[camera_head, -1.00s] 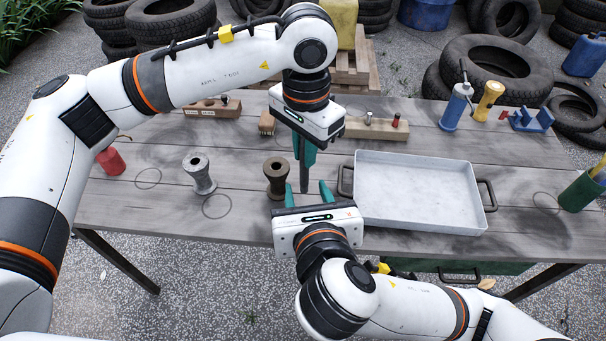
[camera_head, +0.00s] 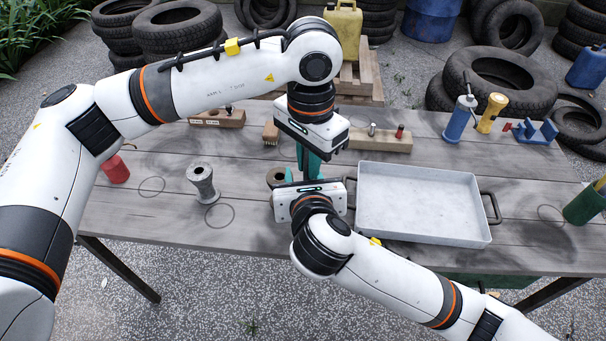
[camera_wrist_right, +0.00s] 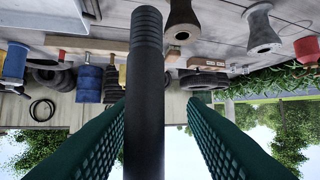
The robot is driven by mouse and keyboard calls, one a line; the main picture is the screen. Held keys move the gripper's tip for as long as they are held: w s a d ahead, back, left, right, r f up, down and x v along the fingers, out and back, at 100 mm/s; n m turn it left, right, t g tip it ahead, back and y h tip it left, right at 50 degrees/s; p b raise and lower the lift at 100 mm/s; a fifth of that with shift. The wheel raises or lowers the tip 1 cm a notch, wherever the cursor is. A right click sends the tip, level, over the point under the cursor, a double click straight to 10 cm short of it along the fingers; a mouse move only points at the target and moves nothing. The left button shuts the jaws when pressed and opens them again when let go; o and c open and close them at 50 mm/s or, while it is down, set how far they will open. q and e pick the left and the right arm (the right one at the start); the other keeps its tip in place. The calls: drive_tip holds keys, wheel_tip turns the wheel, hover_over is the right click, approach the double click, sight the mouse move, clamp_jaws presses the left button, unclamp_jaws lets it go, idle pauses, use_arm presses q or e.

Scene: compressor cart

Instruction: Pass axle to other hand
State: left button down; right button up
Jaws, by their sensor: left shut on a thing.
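The axle (camera_wrist_right: 145,90), a dark grey rod with a ridged upper end in the right wrist view, stands close to that camera. My left gripper (camera_head: 309,163) points down above the table and is shut on the axle, which is mostly hidden in the head view. My right gripper (camera_wrist_right: 157,102) is open. Its two green padded fingers lie on either side of the axle, with visible gaps, so it does not appear to grip it. In the head view the right gripper is just below the left one, and the two hands nearly meet.
A metal tray (camera_head: 366,228) lies right of the hands. A grey spool (camera_head: 203,183) stands to the left, and a brown spool (camera_head: 276,177) is partly hidden behind the right gripper. Wooden blocks (camera_head: 378,140) lie behind. The table's left part (camera_head: 120,220) has free room.

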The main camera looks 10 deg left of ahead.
clamp_jaws()
use_arm(q)
drive_tip(key=c, duration=1.3)
unclamp_jaws()
use_arm(e)
drive_tip(key=shift+r, duration=0.1)
